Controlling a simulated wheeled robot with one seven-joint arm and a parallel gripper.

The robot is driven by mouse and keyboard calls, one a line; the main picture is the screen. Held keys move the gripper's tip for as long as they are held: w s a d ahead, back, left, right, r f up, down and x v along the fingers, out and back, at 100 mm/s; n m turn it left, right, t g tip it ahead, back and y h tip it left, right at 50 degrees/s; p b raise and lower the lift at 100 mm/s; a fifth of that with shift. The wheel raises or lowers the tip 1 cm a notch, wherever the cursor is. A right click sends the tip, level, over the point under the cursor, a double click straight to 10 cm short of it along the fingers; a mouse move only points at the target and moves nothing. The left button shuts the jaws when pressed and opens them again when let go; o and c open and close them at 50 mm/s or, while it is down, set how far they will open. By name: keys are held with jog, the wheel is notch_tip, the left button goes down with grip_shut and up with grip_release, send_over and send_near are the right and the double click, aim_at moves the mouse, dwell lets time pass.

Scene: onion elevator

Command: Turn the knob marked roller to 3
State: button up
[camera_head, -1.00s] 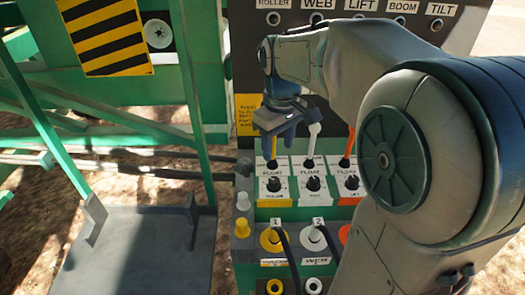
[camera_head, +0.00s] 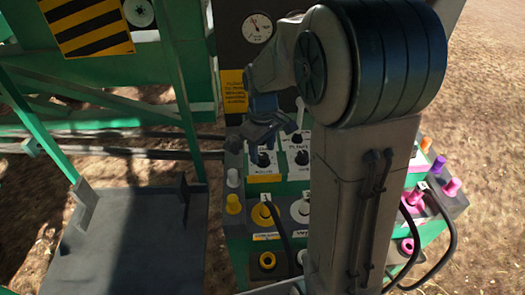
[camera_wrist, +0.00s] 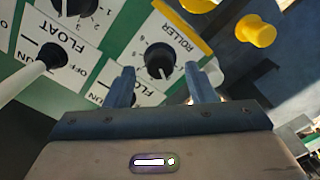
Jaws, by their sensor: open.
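The knob marked ROLLER (camera_wrist: 159,58) is black and round, on a white label plate with a yellow edge. In the wrist view its white pointer line faces down the picture, toward my gripper. In the head view the knob (camera_head: 263,160) shows just below my gripper (camera_head: 264,133). In the wrist view my gripper (camera_wrist: 162,72) is open, with its two blue-grey fingers on either side of the knob's lower part. No finger visibly touches it. The number that the pointer faces cannot be read.
A neighbouring black knob (camera_wrist: 75,4) and a white lever (camera_wrist: 30,72) by a FLOAT label lie to the left in the wrist view. A yellow plug (camera_wrist: 256,30) is at upper right. Hose couplings (camera_head: 263,214) sit below the panel. My arm covers the panel's right part.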

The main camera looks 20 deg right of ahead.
jog(key=shift+f, duration=0.7)
jog(key=c, duration=1)
jog(key=shift+m, duration=0.3)
jog(key=m, duration=0.3)
jog(key=shift+b, duration=0.3)
jog(key=shift+m, duration=2.1)
